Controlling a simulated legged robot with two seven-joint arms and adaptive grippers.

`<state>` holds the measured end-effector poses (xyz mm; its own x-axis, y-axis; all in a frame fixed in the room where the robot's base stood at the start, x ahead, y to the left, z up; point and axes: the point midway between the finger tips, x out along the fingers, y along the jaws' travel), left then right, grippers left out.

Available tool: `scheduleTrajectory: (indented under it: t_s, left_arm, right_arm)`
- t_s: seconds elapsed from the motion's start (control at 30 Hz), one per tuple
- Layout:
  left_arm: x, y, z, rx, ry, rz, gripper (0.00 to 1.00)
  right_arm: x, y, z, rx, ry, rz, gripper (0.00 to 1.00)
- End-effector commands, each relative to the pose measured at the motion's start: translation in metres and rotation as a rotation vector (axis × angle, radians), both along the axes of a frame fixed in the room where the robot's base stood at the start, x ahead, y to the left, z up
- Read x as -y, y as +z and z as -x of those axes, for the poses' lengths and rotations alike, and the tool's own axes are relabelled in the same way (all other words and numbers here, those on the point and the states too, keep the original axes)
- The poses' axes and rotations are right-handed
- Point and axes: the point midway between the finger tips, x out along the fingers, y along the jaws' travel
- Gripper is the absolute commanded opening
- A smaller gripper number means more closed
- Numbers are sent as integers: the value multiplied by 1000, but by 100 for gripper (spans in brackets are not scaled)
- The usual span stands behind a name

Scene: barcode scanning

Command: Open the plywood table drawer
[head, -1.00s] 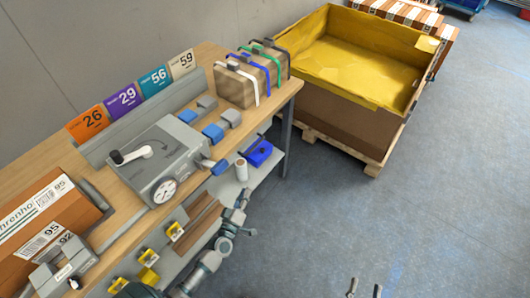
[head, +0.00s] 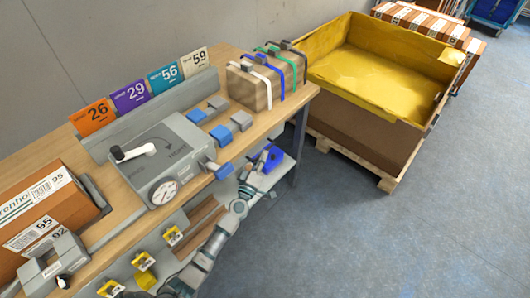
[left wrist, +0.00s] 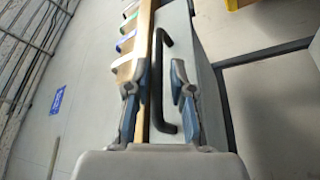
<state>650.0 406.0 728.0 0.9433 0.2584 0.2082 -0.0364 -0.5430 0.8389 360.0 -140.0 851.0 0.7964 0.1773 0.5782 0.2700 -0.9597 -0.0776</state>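The plywood table (head: 110,205) runs along the wall at the left of the head view. In the left wrist view, a black bar handle (left wrist: 167,105) stands on a grey drawer front (left wrist: 183,40) beside the table's wooden edge (left wrist: 143,50). My left gripper (left wrist: 158,78) is open, with one finger on each side of the handle in that view. I cannot tell whether the fingers touch it. In the head view, my left gripper (head: 262,176) is beside the table's front edge, and the handle and drawer front cannot be made out. My right gripper is not in view.
A grey device with a gauge (head: 165,165) and a strapped brown box (head: 262,85) stand on the tabletop. A blue object (head: 271,157) is close to my left gripper. A yellow-lined crate (head: 380,75) stands on a pallet behind. The floor (head: 400,240) at right is clear.

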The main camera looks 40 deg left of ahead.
Motion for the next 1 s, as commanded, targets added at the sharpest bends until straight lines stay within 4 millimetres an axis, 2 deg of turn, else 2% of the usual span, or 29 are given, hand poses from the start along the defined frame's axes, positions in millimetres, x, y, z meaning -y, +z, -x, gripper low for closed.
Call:
scheduleTrajectory:
  t_s: [0.2,0.5,0.53,0.6,0.63,1.0]
  left_arm:
    - [-6,4,-21,0,0,-1,23]
    - [-7,5,-23,-1,0,-2,23]
    - [-7,5,-23,-1,0,-2,20]
    - [-7,5,-23,-1,0,-2,3]
    - [-7,5,-23,-1,0,-2,0]
    - [-3,3,-23,-3,1,0,0]
  right_arm:
    - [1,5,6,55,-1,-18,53]
    - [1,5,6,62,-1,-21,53]
    - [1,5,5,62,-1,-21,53]
    - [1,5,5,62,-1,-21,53]
    - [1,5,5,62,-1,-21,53]
    - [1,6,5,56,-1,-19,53]
